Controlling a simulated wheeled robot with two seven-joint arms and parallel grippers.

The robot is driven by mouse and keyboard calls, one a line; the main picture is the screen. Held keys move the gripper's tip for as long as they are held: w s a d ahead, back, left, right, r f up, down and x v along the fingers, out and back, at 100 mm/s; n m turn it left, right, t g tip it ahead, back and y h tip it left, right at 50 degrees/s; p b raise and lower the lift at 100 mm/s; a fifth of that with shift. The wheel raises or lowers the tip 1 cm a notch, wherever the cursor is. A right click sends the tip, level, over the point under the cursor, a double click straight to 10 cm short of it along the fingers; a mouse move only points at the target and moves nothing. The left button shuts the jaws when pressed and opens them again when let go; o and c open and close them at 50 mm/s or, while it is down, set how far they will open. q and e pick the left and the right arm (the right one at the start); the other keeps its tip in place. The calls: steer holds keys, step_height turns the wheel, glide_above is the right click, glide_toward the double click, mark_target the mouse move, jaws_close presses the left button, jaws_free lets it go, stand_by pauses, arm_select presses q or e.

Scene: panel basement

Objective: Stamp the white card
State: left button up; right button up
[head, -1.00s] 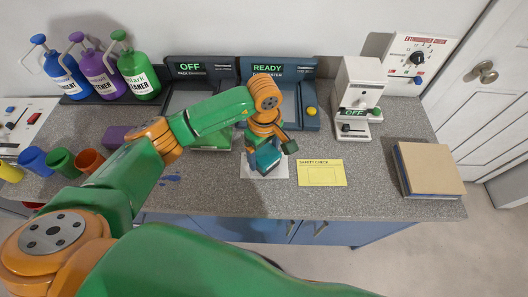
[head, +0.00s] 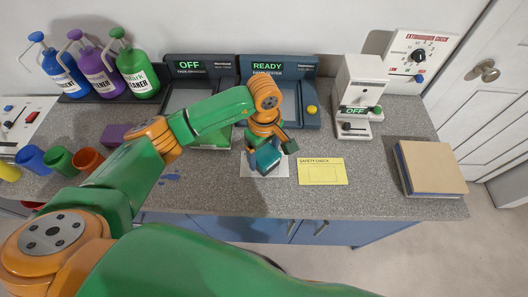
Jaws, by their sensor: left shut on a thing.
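The white card (head: 283,171) lies flat on the grey counter, in the middle near the front. My left gripper (head: 268,161) is directly over it, pointing down, and covers most of the card. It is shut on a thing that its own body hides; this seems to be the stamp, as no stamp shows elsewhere. I cannot tell whether the held thing touches the card. My right gripper is not in view.
A yellow safety check card (head: 322,171) lies just right of the white card. Behind stand the tester marked READY (head: 283,92) and a white machine marked OFF (head: 358,90). A book (head: 430,167) lies at right. Bottles (head: 137,72) and cups (head: 58,160) are at left.

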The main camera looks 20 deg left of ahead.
arm_select(q)
steer(key=shift+f, duration=0.1)
stand_by(0.9)
step_height(320, 180, up, 7)
steer(key=p, duration=0.4)
stand_by(0.9)
